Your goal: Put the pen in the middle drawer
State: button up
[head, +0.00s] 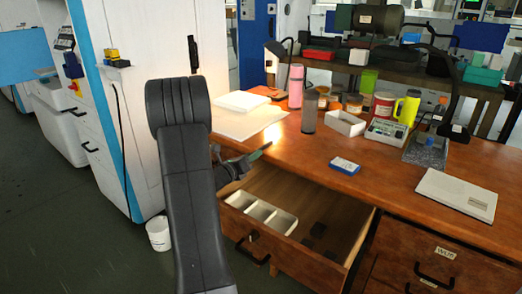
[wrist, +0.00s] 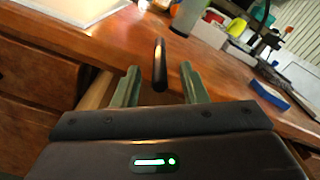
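A dark, slim pen (wrist: 160,65) shows in the wrist view near the table's front edge, between my two green fingertips. Gaps show on both sides of it, so my gripper (wrist: 160,76) is open and not closed on it. Whether the pen rests on the table cannot be told. In the head view my gripper (head: 240,165) is at the table edge, above an open wooden drawer (head: 338,238); no pen can be made out there. The drawer holds a white divided tray (head: 262,215) and dark flat shapes. Whether this drawer is the middle one is unclear.
The wooden table (head: 310,150) carries a white board (head: 245,122), a grey cylinder (head: 309,112), a blue-and-white box (head: 345,166) and a closed pale laptop-like slab (head: 457,194). A labelled closed drawer (head: 440,262) is at right. A white bucket (head: 158,233) stands on the floor.

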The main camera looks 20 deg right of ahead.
jog(key=shift+w+d, duration=0.25)
jog(key=shift+d, duration=0.1)
jog(key=shift+c, duration=0.5)
grip_shut()
jog(key=shift+r, duration=0.1)
